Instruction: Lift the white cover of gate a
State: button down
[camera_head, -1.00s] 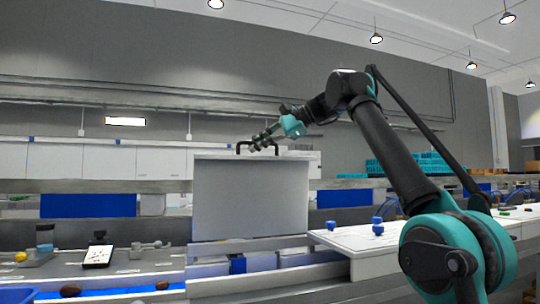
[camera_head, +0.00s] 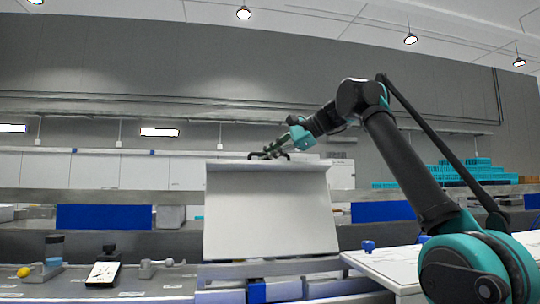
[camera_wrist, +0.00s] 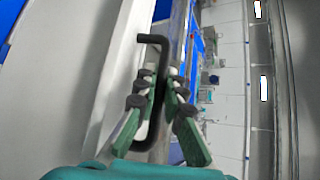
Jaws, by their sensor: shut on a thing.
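The white cover (camera_head: 268,218) is a broad pale panel with a folded top edge, in the middle of the head view. My gripper (camera_head: 272,151) is at the top of the cover, shut on the handle. In the wrist view my gripper (camera_wrist: 160,78) has its green and black fingers on both sides of the handle's bar. The cover's pale surface (camera_wrist: 118,45) runs along the left there. What lies behind the cover is hidden.
A metal rail runs below the cover. A white table (camera_head: 400,264) with a blue knob (camera_head: 368,246) is at the right. Teal crates (camera_head: 460,170) stand behind.

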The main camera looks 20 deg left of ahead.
aim_at(289, 162)
jog(key=c, duration=1.6)
grip_release()
jog(key=shift+d, duration=0.1)
jog(key=v, duration=0.6)
jog(key=shift+d+r, duration=0.1)
jog(key=shift+d, duration=0.2)
jog(key=shift+d+r, duration=0.2)
jog(key=shift+d, duration=0.15)
jog(key=shift+s, duration=0.1)
